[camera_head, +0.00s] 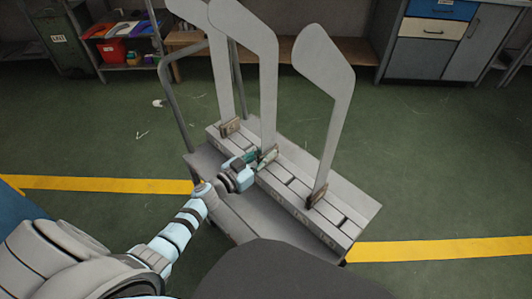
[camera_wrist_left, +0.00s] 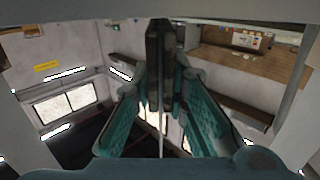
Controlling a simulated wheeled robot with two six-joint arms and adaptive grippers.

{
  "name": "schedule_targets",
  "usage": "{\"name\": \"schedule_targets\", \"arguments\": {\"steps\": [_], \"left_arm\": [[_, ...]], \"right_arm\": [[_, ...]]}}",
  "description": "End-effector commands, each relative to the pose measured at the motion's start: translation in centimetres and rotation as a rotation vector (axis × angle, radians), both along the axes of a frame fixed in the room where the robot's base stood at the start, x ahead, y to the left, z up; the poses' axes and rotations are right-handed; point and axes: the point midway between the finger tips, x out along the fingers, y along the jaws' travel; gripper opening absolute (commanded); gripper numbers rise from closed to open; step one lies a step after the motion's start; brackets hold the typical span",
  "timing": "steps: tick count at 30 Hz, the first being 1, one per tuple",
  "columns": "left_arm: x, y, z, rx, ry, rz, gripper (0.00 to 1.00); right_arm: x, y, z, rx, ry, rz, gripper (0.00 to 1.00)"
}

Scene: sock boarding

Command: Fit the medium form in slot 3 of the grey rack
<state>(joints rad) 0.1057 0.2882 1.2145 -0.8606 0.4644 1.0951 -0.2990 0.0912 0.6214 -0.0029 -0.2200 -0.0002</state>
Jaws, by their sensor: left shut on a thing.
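The grey rack (camera_head: 322,222) lies on a cart and has several slots along its top. Three pale, flat, foot-shaped forms stand upright along it: a left one (camera_head: 221,75), a middle one (camera_head: 269,80) and a right one (camera_head: 335,115). Each has a brownish block at its base. My left gripper (camera_head: 266,158) is shut on the base of the middle form. In the left wrist view the teal fingers (camera_wrist_left: 162,100) close around a dark block (camera_wrist_left: 158,50). I cannot tell whether this form is fully seated, and slot numbers are not readable. My right gripper is out of view.
The cart's top (camera_head: 365,203) has a bare strip, and its bent metal handle (camera_head: 172,105) rises at the left. A cabinet (camera_head: 430,45) stands back right; shelves with bins (camera_head: 118,48) stand back left. The green floor around the cart is mostly clear.

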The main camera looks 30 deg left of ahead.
Motion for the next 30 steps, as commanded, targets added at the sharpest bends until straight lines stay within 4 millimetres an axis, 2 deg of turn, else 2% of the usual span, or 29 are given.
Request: {"name": "schedule_targets", "arguments": {"steps": [7,8,12,18,23,26,30], "left_arm": [[0.0,0.0,-0.7,0.000,-0.001,0.000,0.00],[0.0,0.0,-0.7,0.000,-0.001,0.000,0.15],[0.0,0.0,-0.6,0.000,-0.001,0.000,0.37],[0.0,0.0,-0.6,0.000,0.000,0.000,0.37],[-0.6,0.2,-0.7,0.002,0.002,0.000,0.37],[-2.3,0.8,-0.7,0.003,0.002,-0.001,0.37],[-6.0,2.0,-0.5,0.002,0.004,-0.002,0.37]], "right_arm": [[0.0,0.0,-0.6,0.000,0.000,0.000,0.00],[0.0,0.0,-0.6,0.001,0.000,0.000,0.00],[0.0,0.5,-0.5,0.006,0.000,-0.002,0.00],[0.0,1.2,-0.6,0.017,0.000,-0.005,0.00],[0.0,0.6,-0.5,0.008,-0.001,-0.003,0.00],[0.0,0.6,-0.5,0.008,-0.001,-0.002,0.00],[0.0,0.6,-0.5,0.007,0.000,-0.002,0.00]]}}
